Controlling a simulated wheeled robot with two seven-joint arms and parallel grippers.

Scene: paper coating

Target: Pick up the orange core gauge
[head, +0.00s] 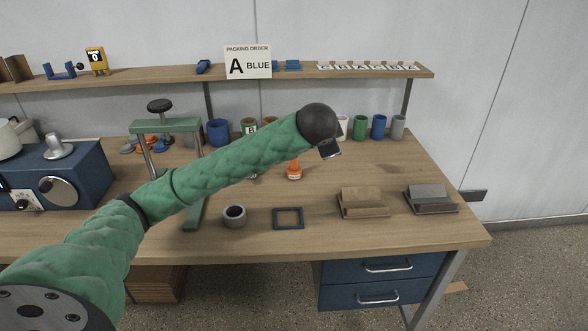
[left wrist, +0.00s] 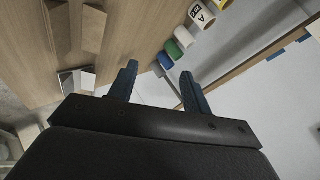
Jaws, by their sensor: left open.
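The orange core gauge (head: 294,171) stands upright on the workbench near the middle in the head view. It has a wide base and a narrower top, and my left arm passes just above and partly in front of it. My left gripper (head: 331,151) is above the bench, to the right of and above the gauge, apart from it. In the left wrist view my left gripper (left wrist: 160,68) shows two blue fingers spread wide with nothing between them. The gauge does not show in the left wrist view. My right gripper is in neither view.
Coloured cups, including a green one (head: 360,128) and a blue one (head: 379,127), line the bench's back. A grey ring-shaped pot (head: 234,216), a dark square frame (head: 288,218) and a brown stand (head: 363,203) lie in front. A green press frame (head: 167,126) stands left.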

